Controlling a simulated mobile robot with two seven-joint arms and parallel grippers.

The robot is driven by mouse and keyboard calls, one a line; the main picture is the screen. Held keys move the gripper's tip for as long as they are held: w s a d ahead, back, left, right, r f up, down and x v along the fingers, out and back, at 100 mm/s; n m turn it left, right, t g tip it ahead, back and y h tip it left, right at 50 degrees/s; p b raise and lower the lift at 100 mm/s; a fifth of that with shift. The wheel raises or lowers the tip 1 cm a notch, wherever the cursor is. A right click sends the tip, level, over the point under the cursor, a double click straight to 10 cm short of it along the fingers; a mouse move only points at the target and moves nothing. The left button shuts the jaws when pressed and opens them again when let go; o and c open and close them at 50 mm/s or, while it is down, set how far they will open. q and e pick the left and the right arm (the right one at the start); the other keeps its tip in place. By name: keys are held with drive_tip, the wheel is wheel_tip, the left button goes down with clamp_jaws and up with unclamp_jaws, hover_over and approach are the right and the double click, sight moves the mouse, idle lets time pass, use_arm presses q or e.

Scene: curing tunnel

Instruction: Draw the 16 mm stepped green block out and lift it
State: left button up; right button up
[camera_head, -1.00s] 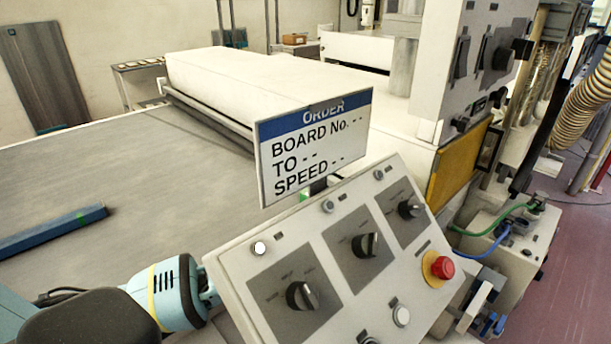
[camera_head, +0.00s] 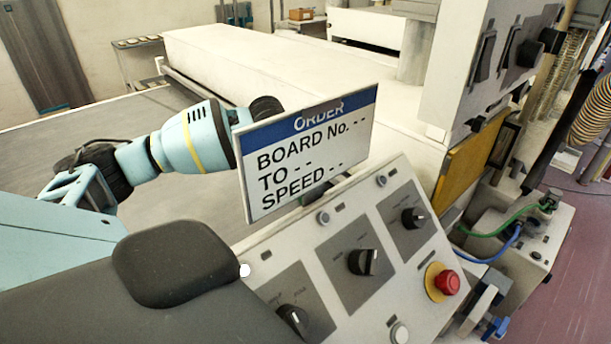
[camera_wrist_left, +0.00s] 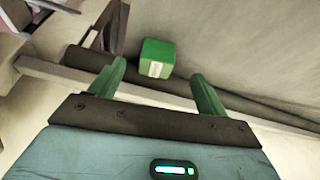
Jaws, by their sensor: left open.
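In the left wrist view, a small green block (camera_wrist_left: 156,58) with a pale label on its near face sits ahead of my left gripper (camera_wrist_left: 162,85). The gripper's two green fingers are apart, with a gap between them and the block just beyond the tips. Nothing is held. I cannot make out a step on the block. In the head view my left arm reaches across from the left, and its gripper is hidden behind the order sign. The block does not show there. My right gripper is in neither view.
The order sign (camera_head: 307,150) stands above the sloping control panel (camera_head: 330,252) with its knobs and red button (camera_head: 447,282). The long white tunnel housing (camera_head: 270,70) lies behind. A dark roller or bar (camera_wrist_left: 270,108) and pale rail run near the block.

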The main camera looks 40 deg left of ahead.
use_arm(q)
drive_tip(key=shift+d+r, duration=0.1)
drive_tip(key=x, duration=0.8)
drive_tip(key=shift+b, duration=0.4)
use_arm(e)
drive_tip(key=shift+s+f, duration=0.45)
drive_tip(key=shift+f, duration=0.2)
use_arm(q)
drive_tip(key=shift+r, duration=0.1)
